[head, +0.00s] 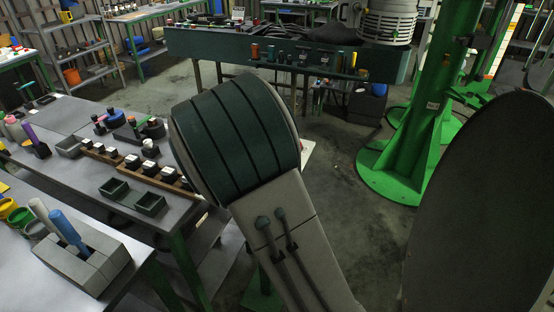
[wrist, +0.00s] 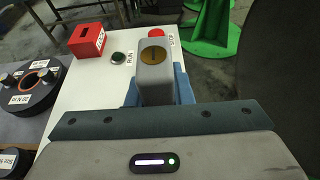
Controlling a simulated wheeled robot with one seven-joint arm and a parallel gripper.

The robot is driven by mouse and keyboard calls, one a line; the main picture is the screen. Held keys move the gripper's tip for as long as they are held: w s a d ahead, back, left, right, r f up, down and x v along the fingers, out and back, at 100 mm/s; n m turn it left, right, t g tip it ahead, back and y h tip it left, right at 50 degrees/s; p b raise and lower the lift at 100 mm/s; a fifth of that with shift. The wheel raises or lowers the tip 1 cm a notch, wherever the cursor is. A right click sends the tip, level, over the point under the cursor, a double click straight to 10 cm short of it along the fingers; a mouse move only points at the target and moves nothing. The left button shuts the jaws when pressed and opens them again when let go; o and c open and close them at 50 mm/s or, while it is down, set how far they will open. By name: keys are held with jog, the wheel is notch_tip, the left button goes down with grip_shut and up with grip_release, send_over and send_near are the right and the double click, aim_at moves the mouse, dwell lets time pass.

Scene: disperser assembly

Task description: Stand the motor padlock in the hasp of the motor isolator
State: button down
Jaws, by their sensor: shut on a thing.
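My gripper (wrist: 158,80) shows in the wrist view, its pale blue fingers on both sides of a grey block with a round brass disc (wrist: 155,54). The block looks like the motor padlock and is held over or at a white panel (wrist: 88,88). Its lower part and any shackle are hidden by the gripper body. I cannot make out the isolator's hasp; it may lie behind the block. A green RUN button (wrist: 119,57) and a red STOP button (wrist: 156,33) stand beyond the block on the panel. In the head view my arm hides the gripper and most of the panel.
A red slotted box (wrist: 87,40) stands at the panel's far left. A dark round 20 N·m fixture (wrist: 27,84) is left of it. A green column base (head: 398,172) stands to the right. The left bench (head: 80,180) holds trays and blocks.

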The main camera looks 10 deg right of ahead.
jog(key=shift+f+b, duration=0.6)
jog(key=shift+f, duration=0.05)
jog(key=c, duration=1.2)
grip_release()
jog(key=shift+s, duration=0.1)
jog(key=shift+s+a+r, duration=0.15)
jog(key=shift+s+a, duration=0.15)
jog(key=shift+a, duration=0.1)
jog(key=v, duration=1.2)
jog(key=shift+s+r, duration=0.3)
